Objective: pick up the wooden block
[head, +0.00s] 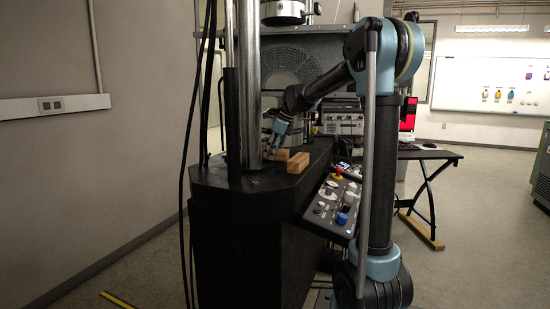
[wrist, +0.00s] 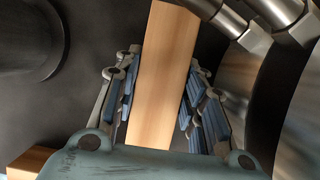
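Two wooden blocks lie on the black machine top. The wooden block under my gripper fills the middle of the wrist view (wrist: 165,70) as a long light-brown bar; in the head view it is the farther block (head: 282,154). My gripper (head: 273,150) points down at it, beside the steel column. In the wrist view my gripper (wrist: 164,80) has its blue-padded fingers apart, one on each side of the block, with no clear grip on it. The other wooden block (head: 298,162) shows at the lower left of the wrist view (wrist: 28,162).
A thick steel column (head: 248,85) stands close to the left of the blocks. Curved metal machine parts (wrist: 285,100) are close on the right of the wrist view. A control panel (head: 333,205) with knobs slopes off the front right of the machine top (head: 240,181).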

